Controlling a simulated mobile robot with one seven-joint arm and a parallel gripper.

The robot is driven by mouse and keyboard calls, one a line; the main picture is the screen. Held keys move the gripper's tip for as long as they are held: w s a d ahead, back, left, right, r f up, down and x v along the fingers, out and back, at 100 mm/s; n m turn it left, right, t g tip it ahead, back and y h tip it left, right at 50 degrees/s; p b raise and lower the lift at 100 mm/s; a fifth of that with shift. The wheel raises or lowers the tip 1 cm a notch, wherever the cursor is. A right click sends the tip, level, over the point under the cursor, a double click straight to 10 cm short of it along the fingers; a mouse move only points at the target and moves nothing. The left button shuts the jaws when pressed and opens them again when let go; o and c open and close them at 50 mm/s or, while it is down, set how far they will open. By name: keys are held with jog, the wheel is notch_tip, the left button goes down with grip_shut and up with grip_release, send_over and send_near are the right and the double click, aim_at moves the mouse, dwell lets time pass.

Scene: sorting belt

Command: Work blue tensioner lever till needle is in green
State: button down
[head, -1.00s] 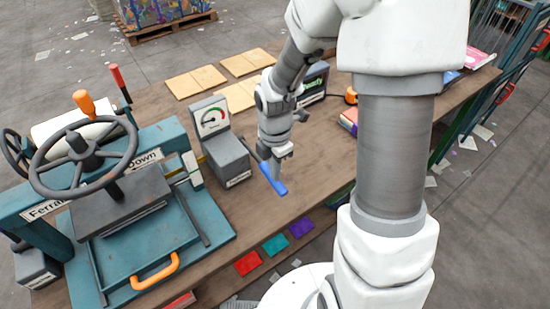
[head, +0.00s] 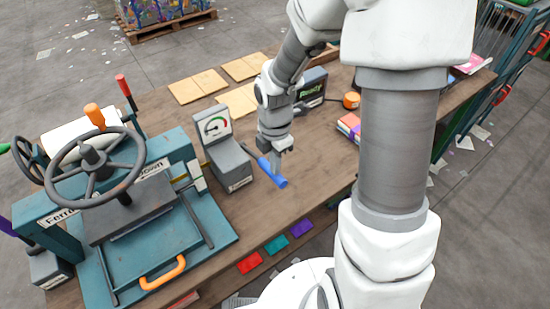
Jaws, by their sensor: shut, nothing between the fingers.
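The blue tensioner lever (head: 278,180) sticks out from the right side of the grey gauge unit (head: 231,163) on the bench, slanting toward the front right. Its dark arm runs back to the unit. The gauge dial (head: 215,126) on the unit's upright panel is white with a green and a red arc. The needle is too small to read for certain. My gripper (head: 276,165) points down at the blue lever and is shut with nothing held. Its fingertips are at or just behind the lever; I cannot tell whether they touch it.
A teal press with a large handwheel (head: 95,170) and orange handle (head: 162,273) stands left of the unit. Wooden boards (head: 198,86) and a "Ready" display box (head: 312,88) lie behind. An orange button (head: 351,100) and small books (head: 349,126) are to the right.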

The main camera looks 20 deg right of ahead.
notch_tip(320, 180, up, 9)
jog(key=p, duration=0.7)
jog(key=shift+f, duration=0.2)
dwell(0.8)
